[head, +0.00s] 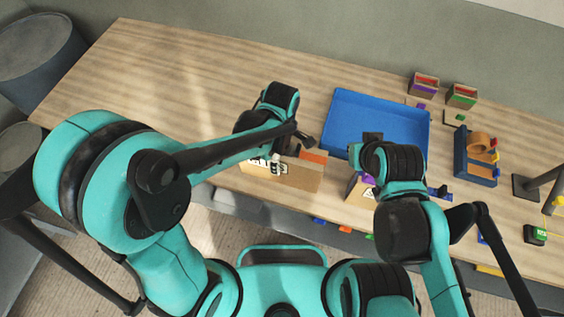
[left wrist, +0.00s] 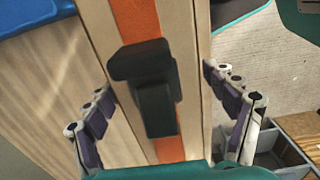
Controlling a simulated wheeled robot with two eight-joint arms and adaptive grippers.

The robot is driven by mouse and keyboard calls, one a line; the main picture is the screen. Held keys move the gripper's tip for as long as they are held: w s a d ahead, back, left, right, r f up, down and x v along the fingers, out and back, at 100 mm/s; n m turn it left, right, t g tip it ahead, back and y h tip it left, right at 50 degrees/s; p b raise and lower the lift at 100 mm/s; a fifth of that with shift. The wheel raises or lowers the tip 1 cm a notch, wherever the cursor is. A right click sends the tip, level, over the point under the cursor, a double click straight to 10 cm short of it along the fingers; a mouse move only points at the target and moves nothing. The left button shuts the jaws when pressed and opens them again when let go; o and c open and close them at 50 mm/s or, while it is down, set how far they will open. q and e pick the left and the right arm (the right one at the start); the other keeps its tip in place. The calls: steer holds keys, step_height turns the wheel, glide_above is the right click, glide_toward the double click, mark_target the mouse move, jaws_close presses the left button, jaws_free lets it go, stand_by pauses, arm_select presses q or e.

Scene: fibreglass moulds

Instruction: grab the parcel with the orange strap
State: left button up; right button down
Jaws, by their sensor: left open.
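The parcel with the orange strap is a cardboard box (head: 296,180) near the table's front edge in the head view. Its orange strap (head: 313,156) shows at its right end. My left gripper (head: 280,158) is over the parcel and partly hides it. In the left wrist view the parcel (left wrist: 188,50) with its orange strap (left wrist: 137,20) runs between the spread fingers of my left gripper (left wrist: 160,112). The gripper is open, one finger on each side; contact is not clear. My right gripper is largely hidden by its own wrist, near a box with a purple strap (head: 358,190).
A blue tray (head: 340,110) lies behind the parcels. The table's left part is clear.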

arm_select(q)
step_height(320, 180, down, 2)
steer(key=shift+f, duration=0.2)
steer(key=c, duration=1.8)
